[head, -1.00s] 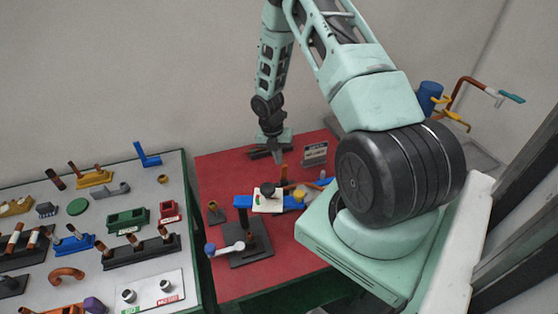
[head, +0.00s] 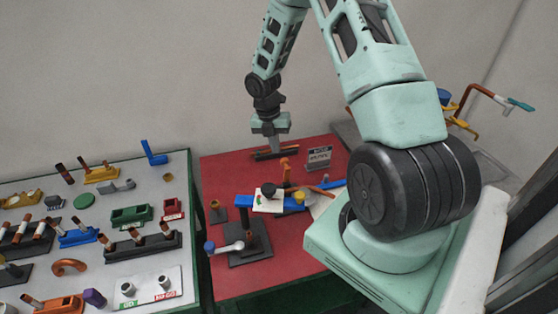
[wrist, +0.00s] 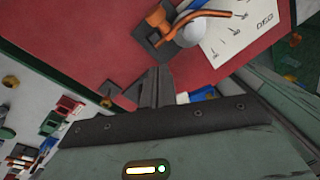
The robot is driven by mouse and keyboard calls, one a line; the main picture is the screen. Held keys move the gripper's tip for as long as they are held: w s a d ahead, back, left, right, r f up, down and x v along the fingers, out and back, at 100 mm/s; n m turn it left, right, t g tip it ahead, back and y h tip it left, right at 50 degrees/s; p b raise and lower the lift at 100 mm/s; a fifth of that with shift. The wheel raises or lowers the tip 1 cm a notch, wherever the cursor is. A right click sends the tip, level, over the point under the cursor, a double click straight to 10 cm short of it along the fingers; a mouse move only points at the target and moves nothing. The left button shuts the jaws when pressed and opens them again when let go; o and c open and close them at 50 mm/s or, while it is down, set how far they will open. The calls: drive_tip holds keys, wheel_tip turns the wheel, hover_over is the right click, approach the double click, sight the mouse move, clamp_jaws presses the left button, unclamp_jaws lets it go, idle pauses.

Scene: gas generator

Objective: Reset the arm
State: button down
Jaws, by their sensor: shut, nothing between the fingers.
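My gripper (head: 274,146) hangs from my green arm above the back part of the red table (head: 227,168) in the head view. Its fingers point down and are closed together with nothing between them. In the wrist view the shut fingers (wrist: 157,88) reach over the red surface, apart from the orange and copper part (wrist: 160,20) beyond them. The arm is bent, with its elbow above the picture.
A blue bar assembly with a white card (head: 268,205) stands mid-table. A dark base with a white-handled lever (head: 247,250) is in front. A small sign (head: 318,157) stands at the back right. The grey table (head: 98,240) at left holds many coloured parts.

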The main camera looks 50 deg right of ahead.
drive_tip(key=shift+w+r+b, duration=0.15)
drive_tip(key=shift+w+r, duration=0.05)
drive_tip(key=shift+r, duration=0.65)
drive_tip(key=shift+w+r+b, duration=0.15)
drive_tip(key=shift+w+r, duration=0.05)
drive_tip(key=shift+r, duration=0.6)
